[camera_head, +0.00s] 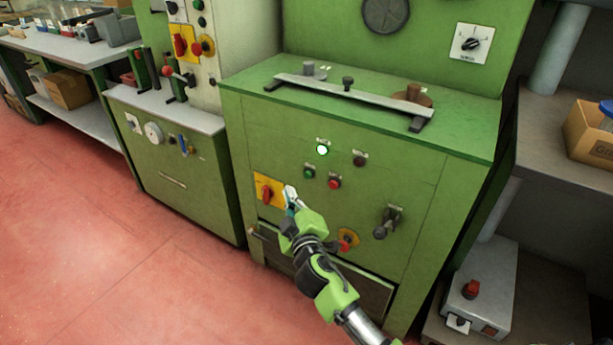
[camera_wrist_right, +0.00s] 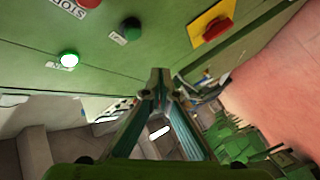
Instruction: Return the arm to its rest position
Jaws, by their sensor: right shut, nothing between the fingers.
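My right arm reaches in from the bottom of the head view. Its gripper (camera_head: 291,197) is at the front panel of the green machine (camera_head: 420,185), just right of the red rotary switch (camera_head: 267,194) on its yellow plate. In the right wrist view the fingers (camera_wrist_right: 160,80) meet at their tips with nothing between them. The red switch (camera_wrist_right: 216,29) shows there to the upper right, apart from the fingertips. I cannot tell from these views exactly how far the tips are from the panel. My left gripper is not in view.
The panel has a lit lamp (camera_head: 322,150), a green button (camera_head: 309,173), a red button (camera_head: 335,183), an emergency stop (camera_head: 347,240) and a protruding lever (camera_head: 386,222). A grey shelf (camera_head: 535,125) with a cardboard box (camera_head: 590,135) stands at right. Red floor (camera_head: 90,230) is clear at left.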

